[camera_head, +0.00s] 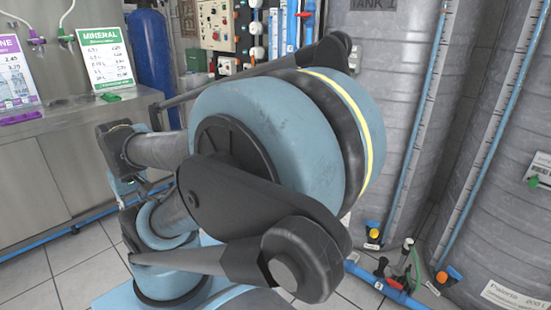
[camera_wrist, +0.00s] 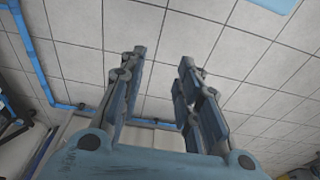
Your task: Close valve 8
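Several small valves sit low by the grey tanks at the right of the head view. One has a yellow and blue handle (camera_head: 372,229), one a black handle (camera_head: 381,266), one an orange and blue handle (camera_head: 447,277). No valve shows between the fingers. In the head view my arm fills the middle and hides what is behind it.
Grey tanks (camera_head: 400,75) stand at the right with blue upright pipes. A blue pipe (camera_head: 365,275) runs low before them. A control panel (camera_head: 216,25), a blue cylinder (camera_head: 152,60) and a steel counter (camera_head: 100,150) stand behind and left. Tiled floor (camera_head: 70,260) is clear at lower left.

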